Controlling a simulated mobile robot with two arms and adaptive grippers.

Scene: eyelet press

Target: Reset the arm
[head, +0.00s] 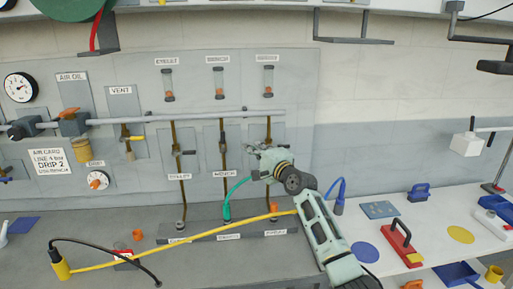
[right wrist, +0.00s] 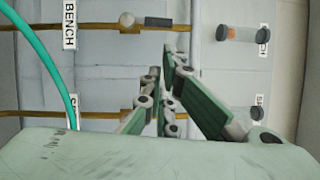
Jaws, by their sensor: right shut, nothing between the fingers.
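My right gripper (head: 262,152) is raised in front of the grey wall panel (head: 295,85), near the rightmost of the brown vertical pipes. Its arm rises from the lower right. In the right wrist view the green fingers (right wrist: 168,75) are shut with nothing held, and the panel with its BENCH label (right wrist: 69,25) lies behind them, turned sideways. I cannot tell whether the fingertips touch the pipe or panel. My left gripper is not in view.
A teal hose (head: 233,190) curves up beside the right gripper. A yellow hose (head: 180,238) stretches across the grey bench to my arm's forearm. A red-based tool (head: 400,243) and a blue block (head: 419,192) stand on the white table at right. A shelf bracket (head: 350,40) hangs above.

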